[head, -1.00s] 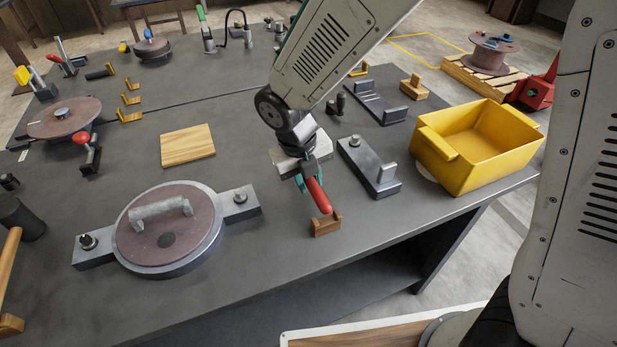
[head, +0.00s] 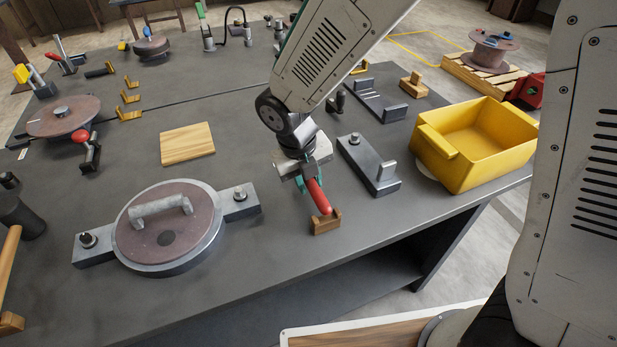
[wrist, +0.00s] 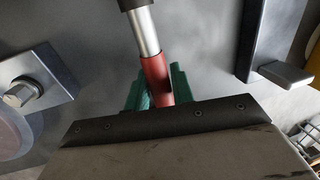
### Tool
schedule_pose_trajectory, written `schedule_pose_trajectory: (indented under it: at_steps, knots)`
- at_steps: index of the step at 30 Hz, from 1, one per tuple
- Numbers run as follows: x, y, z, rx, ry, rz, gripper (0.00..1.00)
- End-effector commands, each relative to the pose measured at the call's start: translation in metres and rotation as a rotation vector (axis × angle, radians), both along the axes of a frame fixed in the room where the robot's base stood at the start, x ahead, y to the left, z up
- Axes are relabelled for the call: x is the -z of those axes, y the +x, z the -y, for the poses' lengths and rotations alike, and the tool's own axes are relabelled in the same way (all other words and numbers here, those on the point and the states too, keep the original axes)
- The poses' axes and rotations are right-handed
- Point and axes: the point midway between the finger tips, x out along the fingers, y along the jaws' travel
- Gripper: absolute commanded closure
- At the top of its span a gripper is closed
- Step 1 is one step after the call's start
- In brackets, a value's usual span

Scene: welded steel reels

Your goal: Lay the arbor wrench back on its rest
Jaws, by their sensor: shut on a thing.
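The arbor wrench (head: 319,196) has a red handle, and its handle end is over a small notched wooden block (head: 326,222), the visible part of its rest, near the table's front edge. I cannot tell whether the handle touches the notch. My gripper (head: 306,182) is shut on the wrench and points down close above the table. In the wrist view, the green jaws of my gripper (wrist: 158,88) close around the red handle, and the wrench's steel shaft (wrist: 146,35) runs up to a black part cut off at the top. The wrench's far end is hidden in the head view.
A round steel reel fixture (head: 205,252) lies to the left. A dark metal bracket (head: 368,165) stands close to the right, with a yellow bin (head: 433,146) beyond. A flat wooden board (head: 187,144) lies behind left. The tabletop between board and gripper is clear.

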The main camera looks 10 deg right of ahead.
Motion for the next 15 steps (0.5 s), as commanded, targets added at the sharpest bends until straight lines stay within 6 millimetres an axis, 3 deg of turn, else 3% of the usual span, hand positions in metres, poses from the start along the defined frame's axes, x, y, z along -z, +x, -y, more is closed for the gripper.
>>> schedule_pose_trajectory:
  at_steps: [14, 15]
  knots:
    - [0.0093, 0.0002, -0.0002, 0.001, 0.001, 0.001, 1.0]
    - [0.0096, 0.0002, -0.0002, 0.001, 0.001, 0.001, 0.73]
